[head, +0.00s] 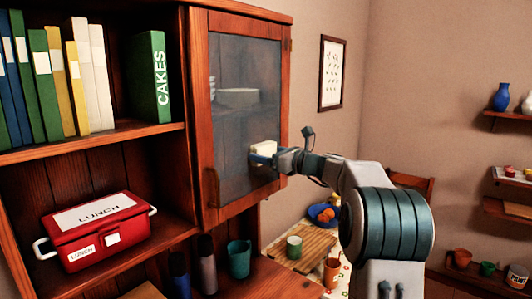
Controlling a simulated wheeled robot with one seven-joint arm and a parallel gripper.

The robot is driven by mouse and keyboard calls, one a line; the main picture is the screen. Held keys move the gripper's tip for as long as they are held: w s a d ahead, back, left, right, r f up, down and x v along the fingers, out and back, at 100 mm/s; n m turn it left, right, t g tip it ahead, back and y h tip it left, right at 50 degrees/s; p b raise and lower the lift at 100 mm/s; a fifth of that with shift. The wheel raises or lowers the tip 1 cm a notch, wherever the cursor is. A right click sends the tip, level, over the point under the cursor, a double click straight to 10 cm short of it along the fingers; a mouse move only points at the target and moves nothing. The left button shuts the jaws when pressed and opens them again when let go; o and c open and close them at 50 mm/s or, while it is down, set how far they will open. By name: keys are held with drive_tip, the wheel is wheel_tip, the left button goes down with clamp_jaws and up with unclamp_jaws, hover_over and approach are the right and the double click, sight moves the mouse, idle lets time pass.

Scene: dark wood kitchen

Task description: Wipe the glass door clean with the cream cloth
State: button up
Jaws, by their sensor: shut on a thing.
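The glass door (230,166) of the wooden cabinet is closed, in a reddish-brown frame. Its pane looks hazy and grey, and white dishes show dimly behind it. My gripper (262,158) is at the lower right part of the pane. It is shut on the cream cloth (264,147), a small pale block-like bundle. The cloth is at the glass and appears to touch it. The fingertips are partly hidden by the cloth.
Left of the door, open shelves hold several binders (75,80), a green CAKES book (150,78) and a red lunch box (100,230). A picture (334,74) hangs right.

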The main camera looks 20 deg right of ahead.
sight(235, 160)
drive_tip(key=shift+s+a+f+b, duration=0.1)
drive_tip(key=shift+s+a+b, duration=0.15)
drive_tip(key=shift+a+b, duration=0.2)
drive_tip(key=shift+s+a+b, duration=0.75)
drive_tip(key=shift+s+a, duration=0.05)
drive_tip(key=shift+a, duration=0.3)
drive_tip(key=shift+s+a+b, duration=0.75)
drive_tip(key=shift+s+a, duration=0.05)
drive_tip(key=shift+a, duration=0.25)
drive_tip(key=shift+s+a+b, duration=0.75)
drive_tip(key=shift+s+a, duration=0.05)
drive_tip(key=shift+a, duration=0.3)
drive_tip(key=shift+s+a, duration=0.45)
drive_tip(key=shift+a, duration=0.25)
drive_tip(key=shift+b, duration=0.3)
drive_tip(key=shift+s+d, duration=0.3)
drive_tip(key=shift+s, duration=0.1)
drive_tip(key=shift+b+v, duration=0.65)
drive_tip(key=shift+v, duration=1.85)
drive_tip(key=shift+d, duration=0.1)
